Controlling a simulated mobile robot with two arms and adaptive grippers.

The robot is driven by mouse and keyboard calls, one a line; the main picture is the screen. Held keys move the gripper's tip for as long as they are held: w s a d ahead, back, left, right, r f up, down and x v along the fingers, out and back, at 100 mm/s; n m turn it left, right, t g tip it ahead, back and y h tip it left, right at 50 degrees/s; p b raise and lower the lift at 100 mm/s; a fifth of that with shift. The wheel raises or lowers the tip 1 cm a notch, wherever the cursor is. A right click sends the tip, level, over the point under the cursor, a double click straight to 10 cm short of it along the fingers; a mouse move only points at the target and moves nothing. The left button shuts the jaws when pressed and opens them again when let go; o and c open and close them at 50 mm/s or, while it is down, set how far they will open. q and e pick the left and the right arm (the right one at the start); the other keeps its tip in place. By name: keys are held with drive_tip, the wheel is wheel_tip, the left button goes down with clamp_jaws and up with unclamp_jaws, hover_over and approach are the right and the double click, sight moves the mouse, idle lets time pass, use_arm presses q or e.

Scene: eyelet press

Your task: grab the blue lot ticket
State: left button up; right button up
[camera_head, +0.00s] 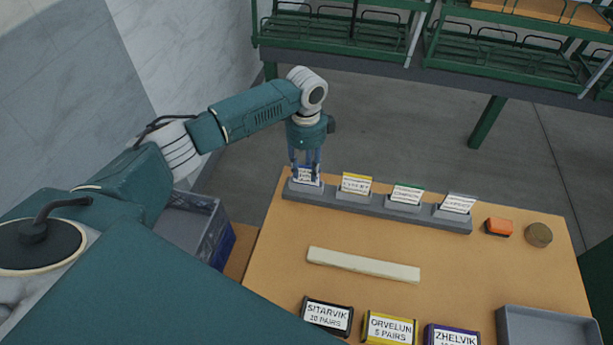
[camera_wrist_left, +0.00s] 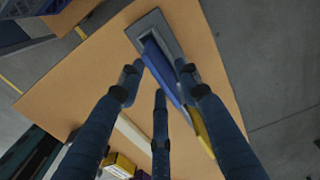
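The blue lot ticket (camera_head: 305,177) stands at the left end of a grey slotted rack (camera_head: 342,199) on the table. Its white label faces the head camera and is partly covered by my fingers. My left gripper (camera_head: 307,168) points down over this ticket, with its fingers around the upper part. In the left wrist view, the ticket (camera_wrist_left: 158,62) shows as a blue strip between the spread fingertips of the left gripper (camera_wrist_left: 158,80). The fingers look open; whether any of them touches the ticket is unclear. My right gripper is not in view.
Yellow (camera_head: 356,184), green (camera_head: 406,195) and grey (camera_head: 457,204) tickets stand farther right in the rack. A pale bar (camera_head: 363,265) lies in front. Labelled boxes (camera_head: 328,316), a grey tray (camera_head: 545,325), an orange block (camera_head: 498,227) and a round brown piece (camera_head: 538,235) are also on the table.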

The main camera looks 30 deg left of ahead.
use_arm(q)
clamp_jaws()
drive_tip(key=shift+r, duration=0.1)
